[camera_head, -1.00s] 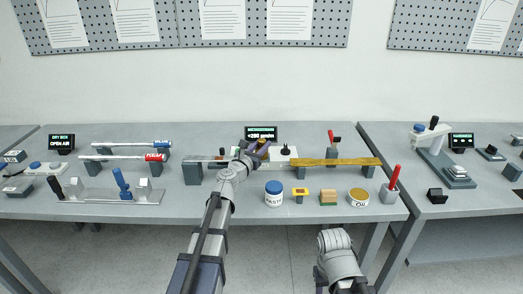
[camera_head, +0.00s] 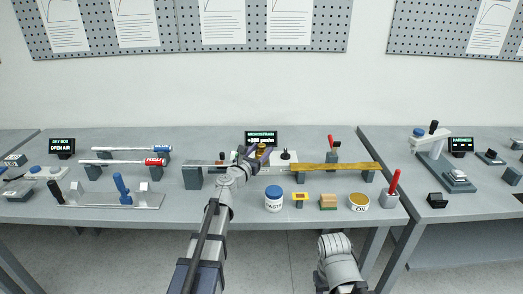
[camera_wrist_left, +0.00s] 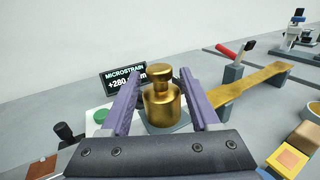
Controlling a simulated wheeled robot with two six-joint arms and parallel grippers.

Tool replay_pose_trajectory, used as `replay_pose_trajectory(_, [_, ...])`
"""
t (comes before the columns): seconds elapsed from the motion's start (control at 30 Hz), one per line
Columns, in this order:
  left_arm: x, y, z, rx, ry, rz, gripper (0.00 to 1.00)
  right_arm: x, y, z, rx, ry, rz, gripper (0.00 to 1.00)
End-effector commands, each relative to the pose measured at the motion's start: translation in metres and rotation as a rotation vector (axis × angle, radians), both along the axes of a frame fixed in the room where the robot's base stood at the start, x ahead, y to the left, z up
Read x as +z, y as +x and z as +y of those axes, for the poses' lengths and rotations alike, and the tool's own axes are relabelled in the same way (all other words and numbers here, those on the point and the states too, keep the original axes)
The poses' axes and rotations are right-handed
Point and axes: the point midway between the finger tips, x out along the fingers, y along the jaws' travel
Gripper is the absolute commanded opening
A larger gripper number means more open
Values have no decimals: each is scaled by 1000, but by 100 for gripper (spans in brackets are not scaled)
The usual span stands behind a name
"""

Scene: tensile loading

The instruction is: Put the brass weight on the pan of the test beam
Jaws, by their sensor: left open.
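The brass weight (camera_wrist_left: 162,105) is a gold cylinder with a knob on top. In the left wrist view it stands upright on a grey round pan (camera_wrist_left: 183,124), whose rim shows beneath it. In the head view the weight (camera_head: 262,149) is small and partly covered by my gripper. My left gripper (camera_wrist_left: 164,98) is open, with one purple finger on each side of the weight and gaps between. In the head view my left gripper (camera_head: 254,152) is over the middle of the table. The grey test beam (camera_head: 208,163) runs from a block on the left, its far part hidden by my arm.
A microstrain display (camera_head: 261,138) stands behind, reading about +280 in the left wrist view. A brass-coloured bar (camera_head: 335,166) lies to the right on supports. A paste jar (camera_head: 274,200), an oil tin (camera_head: 359,201) and a red-handled tool (camera_head: 394,182) stand near the front edge.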

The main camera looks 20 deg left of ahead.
Motion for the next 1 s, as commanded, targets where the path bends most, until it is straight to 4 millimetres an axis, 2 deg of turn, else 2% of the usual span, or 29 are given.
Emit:
replay_pose_trajectory(0.03, [0,-14,2,2,0,0,62,-1,0,0,0,0,0,48])
replay_pose_trajectory(0.2, [-1,-50,8,2,0,0,62,-1,0,0,0,0,0,48])
replay_pose_trajectory(0.5, [-1,-98,18,1,0,0,62,-1,0,0,0,0,0,48])
replay_pose_trajectory(0.7, [-1,-110,21,1,0,0,62,-1,0,0,0,0,0,48])
replay_pose_trajectory(1.0, [-1,-110,21,-1,2,1,62,-1,0,0,0,0,0,48])
